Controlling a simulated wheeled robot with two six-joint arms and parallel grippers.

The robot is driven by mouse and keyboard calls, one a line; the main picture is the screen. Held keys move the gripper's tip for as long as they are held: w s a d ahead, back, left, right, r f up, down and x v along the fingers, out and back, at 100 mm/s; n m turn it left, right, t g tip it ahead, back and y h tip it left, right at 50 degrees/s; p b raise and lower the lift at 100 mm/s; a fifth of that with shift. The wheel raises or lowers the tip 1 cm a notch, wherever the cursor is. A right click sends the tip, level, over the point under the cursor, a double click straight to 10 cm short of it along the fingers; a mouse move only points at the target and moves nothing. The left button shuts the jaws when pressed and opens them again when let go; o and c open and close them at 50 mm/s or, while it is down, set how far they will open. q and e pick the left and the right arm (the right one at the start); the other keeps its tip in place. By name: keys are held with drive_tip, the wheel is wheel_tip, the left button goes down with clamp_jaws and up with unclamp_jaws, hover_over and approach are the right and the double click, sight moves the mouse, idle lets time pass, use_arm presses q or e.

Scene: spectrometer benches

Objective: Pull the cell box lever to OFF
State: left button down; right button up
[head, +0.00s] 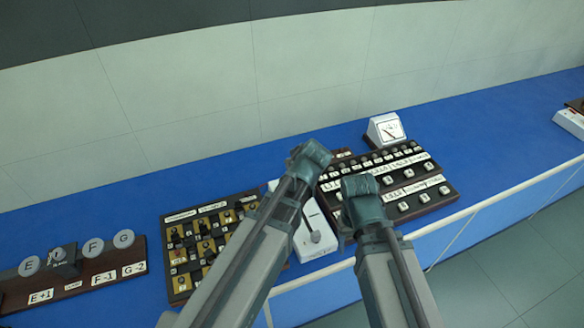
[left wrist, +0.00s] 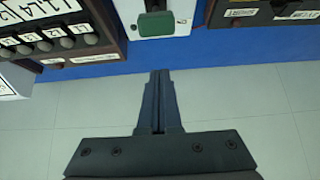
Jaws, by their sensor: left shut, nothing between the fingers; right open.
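In the left wrist view, a white box (left wrist: 180,20) with a green block (left wrist: 156,23) shows at the top edge, cut off. My left gripper (left wrist: 160,74) is shut and empty, its tips apart from that box. My right gripper (head: 346,238) is open, small and partly hidden by its own wrist, just right of the white box.
A brass-plated plug board (head: 181,282) stands left of the white box. A dark switch panel with several knobs (head: 405,190) stands right, with a white meter (head: 385,130) behind it. A pale rail (head: 480,207) runs along the front.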

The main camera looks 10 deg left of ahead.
use_arm(q)
drive_tip(key=p+v, duration=0.4)
drive_tip(key=v, duration=0.4)
drive_tip(key=shift+s+f, duration=0.2)
drive_tip(key=shift+s, duration=0.1)
use_arm(e)
wheel_tip(320, 180, up, 6)
drive_tip(key=shift+s+f, duration=0.1)
drive_tip(key=shift+f, duration=0.05)
use_arm(q)
drive_tip(key=shift+d, duration=0.15)
drive_tip(key=s+d+f+m+g+h+b, duration=0.1)
drive_tip(key=s+d+f+m+g, duration=0.2)
drive_tip(key=s, duration=0.4)
drive_tip(key=s+d+f+m+g+h+b, duration=0.1)
drive_tip(key=s+d+f+m+g+h, duration=0.1)
drive_tip(key=s+f+m, duration=0.3)
drive_tip(key=s+m+g, duration=0.1)
drive_tip(key=s+m, duration=0.1)
drive_tip(key=s, duration=0.1)
drive_tip(key=shift+d+m+g+b, duration=0.3)
drive_tip(key=shift+d+g, duration=0.1)
use_arm(e)
wheel_tip(320, 180, down, 3)
use_arm(q)
drive_tip(key=shift+s, duration=0.15)
